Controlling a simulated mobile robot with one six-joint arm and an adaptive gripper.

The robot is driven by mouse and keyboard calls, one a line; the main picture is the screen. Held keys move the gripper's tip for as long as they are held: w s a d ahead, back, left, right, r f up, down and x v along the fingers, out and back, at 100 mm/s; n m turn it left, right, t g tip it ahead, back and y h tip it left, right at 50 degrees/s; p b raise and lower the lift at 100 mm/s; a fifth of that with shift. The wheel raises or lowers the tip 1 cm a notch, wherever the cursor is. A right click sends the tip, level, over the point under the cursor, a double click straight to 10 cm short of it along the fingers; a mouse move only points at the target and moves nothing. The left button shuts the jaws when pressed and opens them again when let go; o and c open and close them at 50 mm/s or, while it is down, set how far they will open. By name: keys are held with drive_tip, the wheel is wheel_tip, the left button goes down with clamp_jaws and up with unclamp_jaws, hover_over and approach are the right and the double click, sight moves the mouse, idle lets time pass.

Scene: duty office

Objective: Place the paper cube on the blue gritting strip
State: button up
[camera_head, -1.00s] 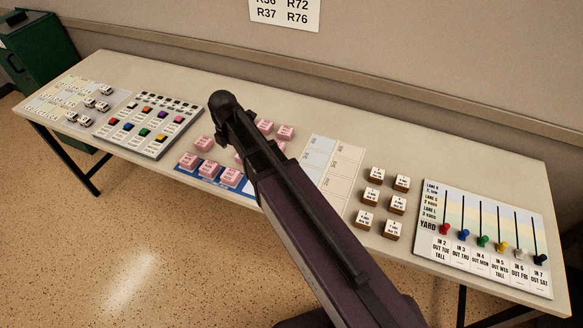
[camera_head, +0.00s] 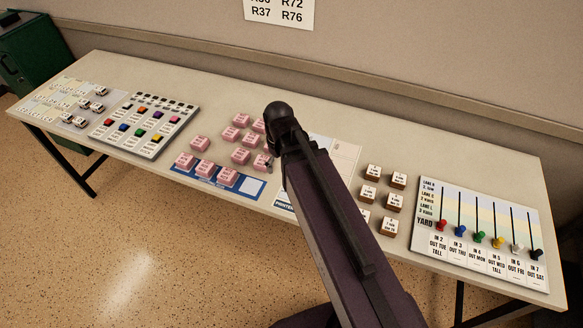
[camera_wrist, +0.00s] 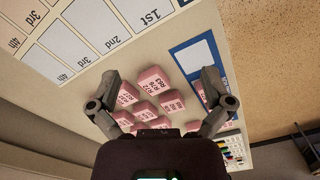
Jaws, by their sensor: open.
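Several pink labelled cubes lie loose on the table, one of them a pink cube (camera_head: 241,156) near the strip. I cannot tell which one the task means. The blue strip (camera_head: 232,190) lies along the front edge, with three pink cubes on its left part and a bare white square at its right end. In the wrist view, my gripper (camera_wrist: 161,84) is open and empty above the loose cubes; one pink cube (camera_wrist: 153,78) shows between its fingertips. The blue strip (camera_wrist: 215,52) is right of the fingers there. In the head view, my arm hides most of the gripper.
Brown labelled blocks (camera_head: 368,192) and a yard board (camera_head: 480,240) with coloured pegs stand to the right. A board with coloured blocks (camera_head: 145,125) is at the left. A white card grid (camera_head: 345,155) lies partly behind my arm.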

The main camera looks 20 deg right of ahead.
drive_tip(key=s+d+m, duration=0.1)
drive_tip(key=m, duration=0.1)
drive_tip(key=s+d+m, duration=0.1)
drive_tip(key=m, duration=0.1)
drive_tip(key=shift+s+d+m, duration=0.35)
drive_tip(key=shift+m, duration=0.05)
